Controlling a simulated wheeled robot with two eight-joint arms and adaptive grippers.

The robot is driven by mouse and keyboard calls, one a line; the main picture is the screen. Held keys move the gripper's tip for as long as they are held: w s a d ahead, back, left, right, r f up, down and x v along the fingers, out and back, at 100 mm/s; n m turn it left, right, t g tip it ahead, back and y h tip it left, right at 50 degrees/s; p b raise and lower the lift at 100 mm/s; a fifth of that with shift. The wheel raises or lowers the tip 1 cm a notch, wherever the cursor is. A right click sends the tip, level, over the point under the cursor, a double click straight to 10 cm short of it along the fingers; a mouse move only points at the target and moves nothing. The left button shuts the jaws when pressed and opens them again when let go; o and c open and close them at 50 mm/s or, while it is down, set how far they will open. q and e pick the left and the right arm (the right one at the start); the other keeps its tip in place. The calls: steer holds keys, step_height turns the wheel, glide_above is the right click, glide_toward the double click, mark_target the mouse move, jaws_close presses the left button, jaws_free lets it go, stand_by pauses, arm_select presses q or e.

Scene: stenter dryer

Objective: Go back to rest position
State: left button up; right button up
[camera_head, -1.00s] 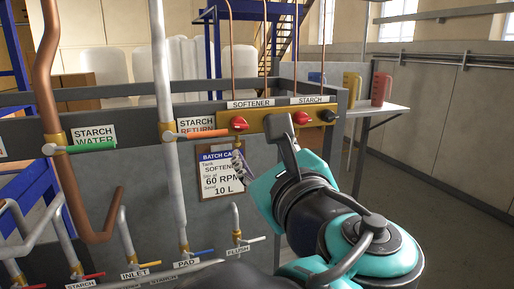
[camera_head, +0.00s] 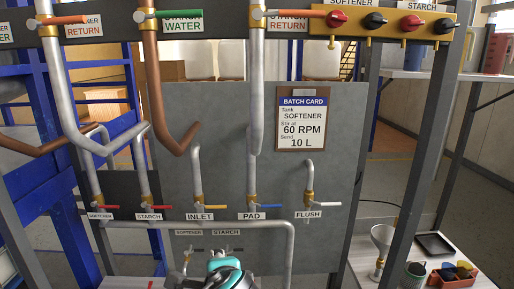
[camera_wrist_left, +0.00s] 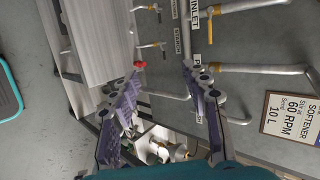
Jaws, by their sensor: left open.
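My left gripper (camera_wrist_left: 163,82) is open and empty in the left wrist view. Its two grey-purple fingers are spread apart, with valve pipes and a grey panel beyond them. In the head view a teal and black part of my arm (camera_head: 226,272) shows at the bottom edge, below the valve row. Its fingers are too small and hidden there to judge. No right gripper shows in the current views.
The grey panel (camera_head: 220,120) carries a batch card (camera_head: 301,122) and valved pipes, including PAD (camera_head: 251,205) and FLUSH (camera_head: 308,205). A knob bar (camera_head: 385,22) crosses above. A funnel (camera_head: 380,243) and red tray (camera_head: 452,275) stand low at right.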

arm_select(q)
steer(key=s+a+f+n+g+h+b, duration=0.1)
steer(key=f+n+b, duration=0.4)
steer(key=f, duration=0.8)
steer(key=s+a+f+n+g+h+b, duration=0.1)
steer(key=s+a+f+n+b, duration=0.3)
steer(key=f, duration=1)
steer(key=s+a+f+n+h+b, duration=0.1)
steer(key=s+a+f+n+b, duration=0.2)
steer(key=f, duration=1.1)
steer(key=a+n+b, duration=0.1)
steer(key=n+b, duration=0.2)
steer(key=b, duration=0.3)
steer(key=shift+s+a+f+n+g+b, duration=0.2)
steer(key=shift+a+f+n+g+b, duration=0.1)
steer(key=shift+g+b, duration=0.1)
arm_select(e)
step_height(320, 180, down, 21)
arm_select(q)
steer(key=shift+r, duration=0.1)
